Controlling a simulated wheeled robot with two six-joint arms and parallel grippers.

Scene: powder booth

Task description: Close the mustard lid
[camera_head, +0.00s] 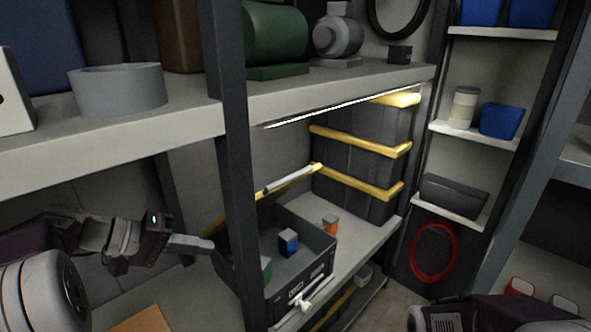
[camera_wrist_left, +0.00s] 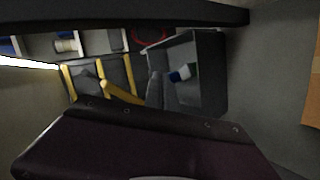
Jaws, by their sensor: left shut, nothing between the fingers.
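The dark grey box (camera_head: 318,265) stands on the lower shelf in the head view, with its top open. Its mustard-edged lid (camera_head: 243,207) stands raised at the back, seen nearly edge-on, with a pale bar handle (camera_head: 288,179) near its right end. A blue block (camera_head: 288,242) and a green item (camera_head: 266,270) are inside the box. My left gripper (camera_head: 206,244) is shut and empty at the box's left side, below the lid; I cannot tell if it touches. In the left wrist view, the lid's mustard edge (camera_wrist_left: 121,92) appears near the box (camera_wrist_left: 208,75). My right gripper is out of view.
A dark post (camera_head: 235,150) stands in front of the box's left part. An upper shelf (camera_head: 345,84) runs above. A dark case with yellow bands (camera_head: 355,162) stands behind right, and a small orange item (camera_head: 330,225) is beside the box. Shelf space right of the box is mostly clear.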

